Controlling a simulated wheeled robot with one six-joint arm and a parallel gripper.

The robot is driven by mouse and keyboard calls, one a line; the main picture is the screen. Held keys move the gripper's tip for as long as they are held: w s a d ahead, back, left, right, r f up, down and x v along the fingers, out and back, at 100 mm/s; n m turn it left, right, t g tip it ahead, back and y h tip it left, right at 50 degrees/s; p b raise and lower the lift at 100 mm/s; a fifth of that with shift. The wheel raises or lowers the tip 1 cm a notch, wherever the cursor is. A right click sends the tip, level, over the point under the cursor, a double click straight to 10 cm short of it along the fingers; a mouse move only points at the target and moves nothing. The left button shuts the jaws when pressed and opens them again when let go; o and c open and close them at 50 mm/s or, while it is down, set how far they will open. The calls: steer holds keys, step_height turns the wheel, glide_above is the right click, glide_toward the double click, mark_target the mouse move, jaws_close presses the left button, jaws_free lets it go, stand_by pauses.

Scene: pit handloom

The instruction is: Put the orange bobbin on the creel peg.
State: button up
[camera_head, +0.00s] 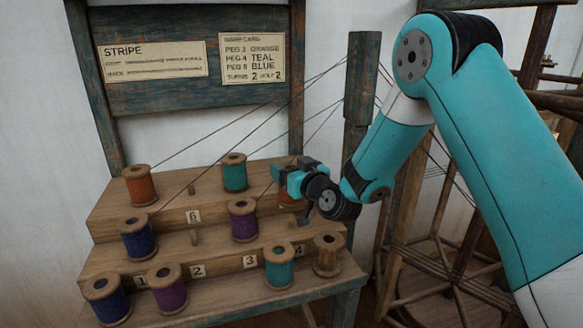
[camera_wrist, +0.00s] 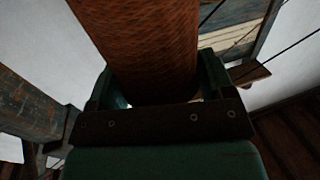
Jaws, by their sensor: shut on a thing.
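My gripper (camera_head: 281,180) is shut on an orange bobbin, above the right end of the creel's upper step. Most of the held orange bobbin (camera_head: 287,198) is hidden behind my gripper in the head view. In the wrist view its orange winding (camera_wrist: 140,45) fills the space between the fingers of my gripper (camera_wrist: 155,82). Another orange bobbin (camera_head: 139,187) stands at the upper step's left end. The stepped wooden creel (camera_head: 225,264) has number tags.
Blue (camera_head: 137,238), purple (camera_head: 243,220) and teal bobbins (camera_head: 234,173) stand around the creel, with a bare wooden one (camera_head: 327,256) at right. Threads slant above to a dark post (camera_head: 362,95). A card (camera_head: 252,58) lists peg colours. A wooden frame stands right.

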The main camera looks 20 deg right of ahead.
steer(key=shift+f+b, duration=3.6)
steer(key=shift+f, duration=0.2)
steer(key=o, duration=1)
steer(key=shift+c, duration=0.2)
step_height(320, 180, up, 7)
steer(key=p, duration=0.5)
steer(key=shift+p, duration=0.3)
steer(key=shift+r, duration=0.1)
